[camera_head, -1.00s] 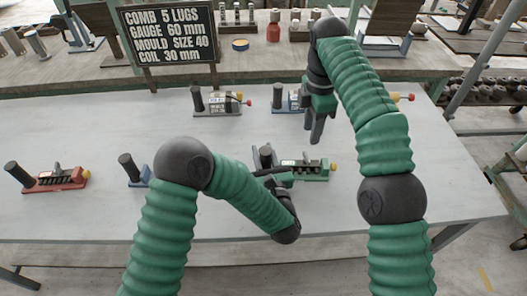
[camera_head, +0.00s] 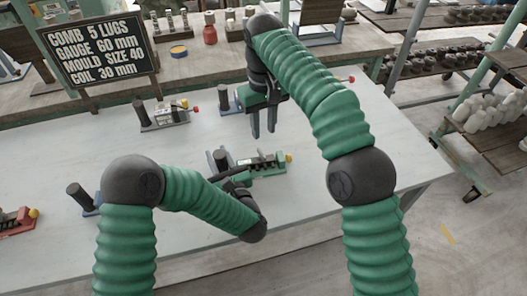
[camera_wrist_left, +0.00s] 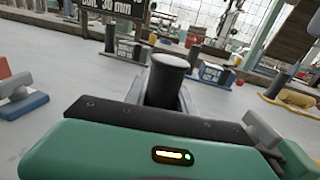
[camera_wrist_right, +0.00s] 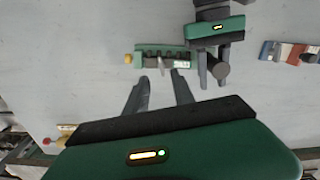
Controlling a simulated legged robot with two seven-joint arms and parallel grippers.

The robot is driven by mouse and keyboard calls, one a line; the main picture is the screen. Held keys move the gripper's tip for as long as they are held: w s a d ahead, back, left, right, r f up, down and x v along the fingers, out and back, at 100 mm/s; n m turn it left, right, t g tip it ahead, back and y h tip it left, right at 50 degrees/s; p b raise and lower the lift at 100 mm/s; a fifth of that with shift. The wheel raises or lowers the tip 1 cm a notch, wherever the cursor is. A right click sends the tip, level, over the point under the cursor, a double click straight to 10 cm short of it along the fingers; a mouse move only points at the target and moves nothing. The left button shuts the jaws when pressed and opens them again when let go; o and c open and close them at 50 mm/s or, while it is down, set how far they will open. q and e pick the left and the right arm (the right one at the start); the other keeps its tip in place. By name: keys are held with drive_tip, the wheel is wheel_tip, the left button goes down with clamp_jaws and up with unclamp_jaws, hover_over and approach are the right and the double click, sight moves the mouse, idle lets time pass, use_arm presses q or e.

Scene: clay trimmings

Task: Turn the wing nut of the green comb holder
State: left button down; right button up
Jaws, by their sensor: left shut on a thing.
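The green comb holder (camera_head: 265,165) lies on the white table, with a row of dark teeth and a yellow knob (camera_head: 289,158) at its right end. In the right wrist view the holder (camera_wrist_right: 150,50) shows at upper centre, its yellow knob (camera_wrist_right: 129,58) to the left. My left gripper (camera_head: 222,160) is shut on the holder's dark upright post (camera_wrist_left: 170,75). My right gripper (camera_head: 263,132) is open and empty, behind the holder in the head view; its two fingers (camera_wrist_right: 162,82) are apart, pointing towards the holder.
Other holders stand behind, a white-labelled one (camera_head: 165,117) and a blue one (camera_head: 232,98). A red holder (camera_head: 15,222) is at the left. A lettered sign (camera_head: 98,55) stands at the table's back. The table's front right is clear.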

sight(264, 155)
wheel_tip(264, 155, down, 10)
drive_tip(key=shift+f, duration=0.1)
clamp_jaws()
idle(0.4)
